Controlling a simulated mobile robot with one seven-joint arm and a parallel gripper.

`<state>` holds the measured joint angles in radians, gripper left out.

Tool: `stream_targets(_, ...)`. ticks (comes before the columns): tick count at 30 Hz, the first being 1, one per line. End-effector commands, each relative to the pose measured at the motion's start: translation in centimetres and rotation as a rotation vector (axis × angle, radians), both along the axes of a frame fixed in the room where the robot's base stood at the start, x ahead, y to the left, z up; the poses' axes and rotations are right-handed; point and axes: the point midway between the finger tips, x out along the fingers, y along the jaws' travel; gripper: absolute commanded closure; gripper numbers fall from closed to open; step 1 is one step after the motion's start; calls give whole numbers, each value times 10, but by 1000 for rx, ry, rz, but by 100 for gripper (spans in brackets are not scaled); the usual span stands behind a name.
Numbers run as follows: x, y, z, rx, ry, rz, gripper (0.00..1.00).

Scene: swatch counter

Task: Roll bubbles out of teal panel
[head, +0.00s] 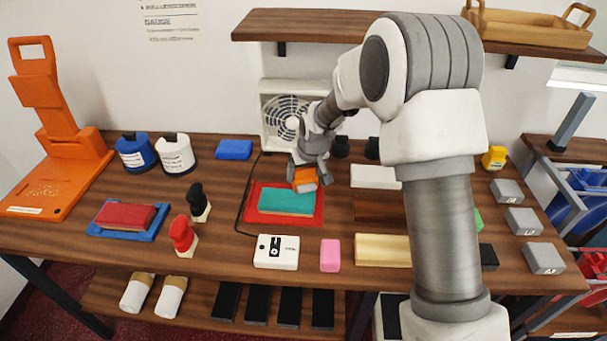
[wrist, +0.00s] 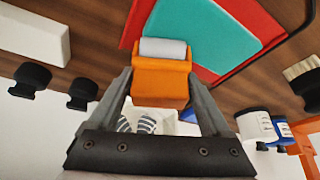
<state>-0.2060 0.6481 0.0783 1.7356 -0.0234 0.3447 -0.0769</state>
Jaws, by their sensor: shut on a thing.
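The teal panel (head: 286,200) lies flat on a red tray (head: 254,215) in the middle of the counter; it also shows in the wrist view (wrist: 205,40). My gripper (head: 309,163) is shut on the orange body of a roller (head: 305,179). In the wrist view the fingers (wrist: 157,88) clasp both sides of the roller, whose pale cylinder (wrist: 163,50) points toward the panel. The roller is at the panel's far right corner in the head view. I cannot tell whether the cylinder touches the panel. No bubbles can be made out on the teal surface.
A white device (head: 277,252) and pink block (head: 330,255) stand in front. A fan (head: 285,115) is behind. My arm hides part of the counter's right side.

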Motion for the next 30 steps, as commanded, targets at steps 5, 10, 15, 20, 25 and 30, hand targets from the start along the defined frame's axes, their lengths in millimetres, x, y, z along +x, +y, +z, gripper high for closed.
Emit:
stream_targets(5,1,0,31,2,-5,-1,88)
stream_targets(10,2,0,47,2,-6,-1,88)
stream_targets(15,2,-1,62,2,-6,-2,88)
stream_targets(20,2,-1,75,2,-6,-3,88)
stream_targets(25,2,-1,78,2,-6,-3,88)
stream_targets(30,2,-1,78,2,-6,-3,88)
